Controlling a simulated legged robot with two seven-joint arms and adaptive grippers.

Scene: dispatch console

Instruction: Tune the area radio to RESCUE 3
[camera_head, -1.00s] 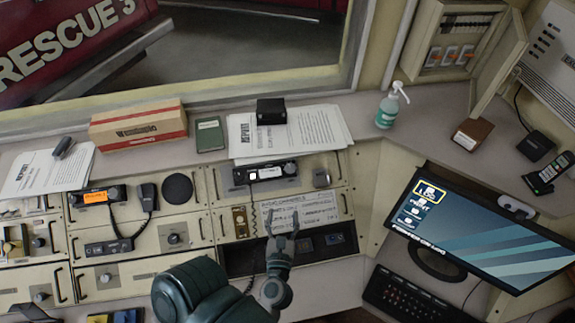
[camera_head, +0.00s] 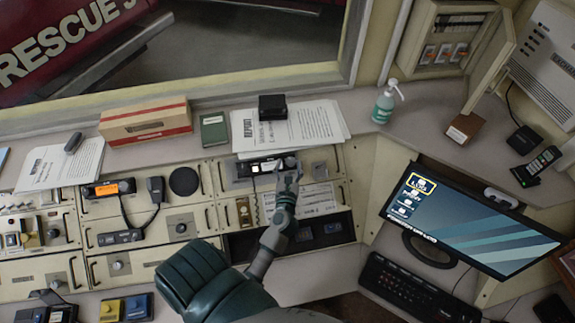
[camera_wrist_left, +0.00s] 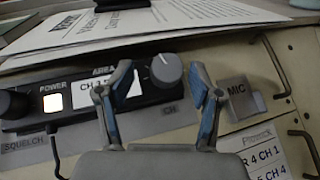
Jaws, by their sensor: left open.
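The area radio (camera_head: 254,168) is a black unit in the console's upper right panel. The grey CH knob (camera_wrist_left: 167,68) has a pale pointer mark. My left gripper (camera_head: 287,174) is open in front of the radio's right end. In the wrist view its fingertips (camera_wrist_left: 160,84) are on either side of the knob, apparently apart from it. My right gripper is not in view.
A channel list card (camera_head: 314,200) sits below the radio; its part in the wrist view reads "4 CH 1". Papers (camera_head: 310,125) lie above. A second radio with an orange display (camera_head: 107,189) is at left.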

